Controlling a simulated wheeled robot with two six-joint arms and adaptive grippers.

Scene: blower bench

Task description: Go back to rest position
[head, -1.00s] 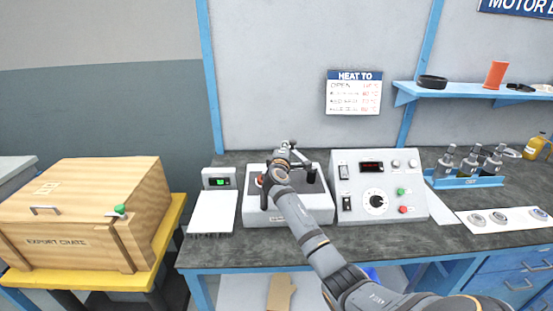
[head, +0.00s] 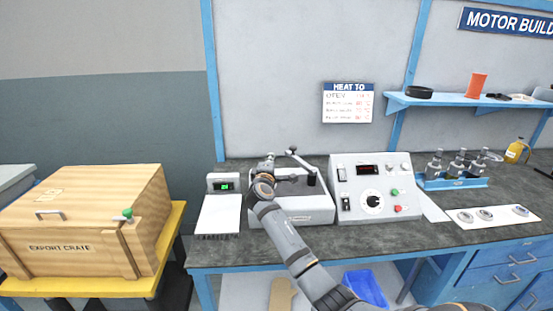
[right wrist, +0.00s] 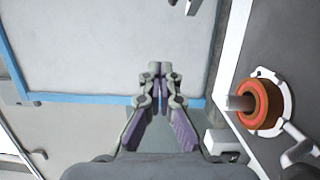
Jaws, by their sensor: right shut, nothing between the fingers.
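My right gripper (right wrist: 160,85) is shut with nothing between its fingertips in the right wrist view. In the head view the right arm reaches up from the bottom, and its wrist end is over the left part of a white bench device (head: 310,207). The fingers are mostly hidden there behind my wrist. In the right wrist view an orange ring (right wrist: 259,103) around a metal post sits on a white plate, to the right of the gripper and apart from it. My left gripper is not in view.
A control box (head: 375,187) with a dial stands right of the device, and a white scale-like unit (head: 219,215) stands left. An export crate (head: 70,245) is on a yellow stand at the left. A blue rack (head: 453,183) holds several metal parts. The wall shelf (head: 460,101) is above.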

